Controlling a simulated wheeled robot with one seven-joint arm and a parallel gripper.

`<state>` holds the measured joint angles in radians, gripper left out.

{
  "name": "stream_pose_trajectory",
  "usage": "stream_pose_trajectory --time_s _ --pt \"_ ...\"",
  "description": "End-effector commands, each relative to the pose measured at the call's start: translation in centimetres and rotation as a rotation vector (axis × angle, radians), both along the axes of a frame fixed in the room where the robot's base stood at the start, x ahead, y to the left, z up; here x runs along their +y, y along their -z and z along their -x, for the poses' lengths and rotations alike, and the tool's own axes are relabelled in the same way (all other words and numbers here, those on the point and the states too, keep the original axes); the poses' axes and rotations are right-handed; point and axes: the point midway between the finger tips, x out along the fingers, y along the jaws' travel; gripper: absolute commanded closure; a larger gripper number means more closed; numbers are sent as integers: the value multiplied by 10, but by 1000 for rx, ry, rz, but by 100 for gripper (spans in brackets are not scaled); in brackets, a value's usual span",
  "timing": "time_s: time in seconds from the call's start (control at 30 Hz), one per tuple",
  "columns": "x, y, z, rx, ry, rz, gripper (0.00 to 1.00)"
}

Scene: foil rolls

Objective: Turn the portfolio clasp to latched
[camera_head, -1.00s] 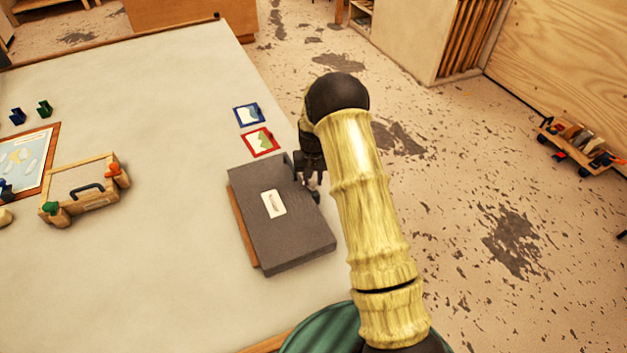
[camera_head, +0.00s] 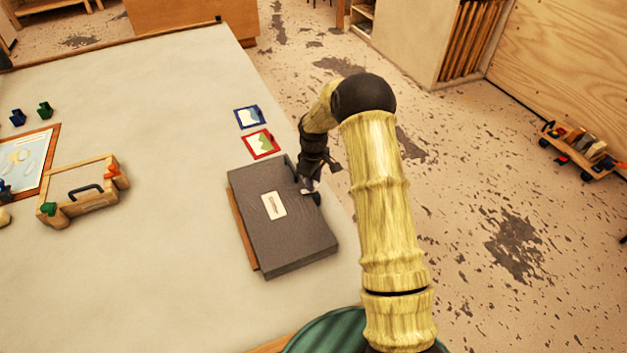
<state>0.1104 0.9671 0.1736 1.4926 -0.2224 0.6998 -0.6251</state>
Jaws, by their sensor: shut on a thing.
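The portfolio (camera_head: 290,235) is a dark grey flat box with a pale label (camera_head: 273,205) on its top. It lies closed near the right edge of the table, with a brown wooden edge showing along its left side. My gripper (camera_head: 309,190) is at the portfolio's right edge, near its upper right part. It is shut on a small part there, which I take to be the clasp; the fingers and dark wrist mostly hide it. I cannot tell which way the clasp is turned.
A red-framed card (camera_head: 261,143) and a blue-framed card (camera_head: 250,117) lie beyond the portfolio. A wooden frame with a dark handle (camera_head: 84,190) sits to the left. The table (camera_head: 160,270) is bare between it and the portfolio. A wheeled cart (camera_head: 583,150) stands on the floor at right.

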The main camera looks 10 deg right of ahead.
Motion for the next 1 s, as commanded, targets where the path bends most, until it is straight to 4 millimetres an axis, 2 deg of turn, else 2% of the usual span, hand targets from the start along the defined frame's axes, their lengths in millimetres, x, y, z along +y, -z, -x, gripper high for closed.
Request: stream_pose_trajectory --time_s 0.33,0.87,0.9,1.0 --pt "0 0 0 2 -184 -1 96" --pt "0 0 0 1 -219 2 96" --pt "0 0 0 1 -219 2 70" --pt "1 0 0 1 -219 2 52"
